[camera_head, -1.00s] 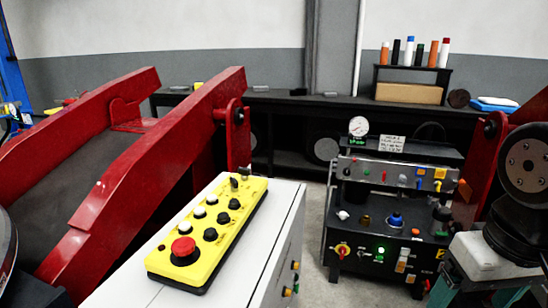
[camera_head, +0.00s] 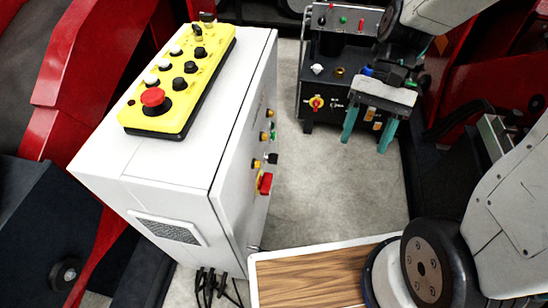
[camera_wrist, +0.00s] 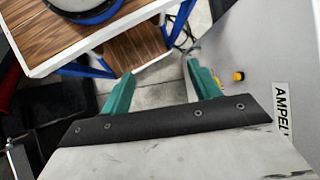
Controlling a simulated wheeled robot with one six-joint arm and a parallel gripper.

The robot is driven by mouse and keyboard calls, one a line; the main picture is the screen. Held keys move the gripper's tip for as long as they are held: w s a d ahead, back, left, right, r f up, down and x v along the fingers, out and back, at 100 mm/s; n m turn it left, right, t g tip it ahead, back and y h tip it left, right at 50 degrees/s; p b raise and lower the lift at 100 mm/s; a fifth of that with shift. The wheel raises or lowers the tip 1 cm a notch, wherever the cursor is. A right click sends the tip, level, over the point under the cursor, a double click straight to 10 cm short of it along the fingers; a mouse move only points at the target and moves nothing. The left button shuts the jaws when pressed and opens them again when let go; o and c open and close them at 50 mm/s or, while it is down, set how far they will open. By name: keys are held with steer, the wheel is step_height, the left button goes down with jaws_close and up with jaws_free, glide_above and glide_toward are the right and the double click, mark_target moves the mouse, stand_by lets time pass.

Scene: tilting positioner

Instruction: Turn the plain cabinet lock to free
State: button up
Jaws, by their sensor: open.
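The light grey-white cabinet (camera_head: 190,200) stands left of centre in the head view. Its right side face carries a column of small yellow, green and black controls (camera_head: 265,137) and a red one (camera_head: 265,183). I cannot tell which of these is the lock, or its setting. My gripper (camera_head: 366,143) hangs to the right of the cabinet, its teal fingers pointing down, open and apart from it. In the wrist view my gripper (camera_wrist: 160,72) is open with nothing between its fingers. A yellow-ringed control (camera_wrist: 238,76) shows on the grey panel (camera_wrist: 235,40) just right of the right finger.
A yellow button box (camera_head: 182,80) with a red mushroom button lies on the cabinet. A black control console (camera_head: 320,75) stands behind my gripper. Red machine arms (camera_head: 60,90) flank the left. Grey floor (camera_head: 320,190) lies open between cabinet and gripper.

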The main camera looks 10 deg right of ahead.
steer(key=w+a+f+m+g+y, duration=0.1)
steer(key=w+a+f+m+y, duration=0.25)
steer(key=f, duration=0.35)
steer(key=w+a+f+m+g+y, duration=0.1)
steer(key=w+a+f+m+y, duration=0.2)
steer(key=f, duration=0.4)
steer(key=m+t+y, duration=0.7)
steer(key=m+t, duration=0.5)
steer(key=t, duration=0.2)
glide_toward(274, 158)
steer(key=x, duration=1)
steer(key=c, duration=1)
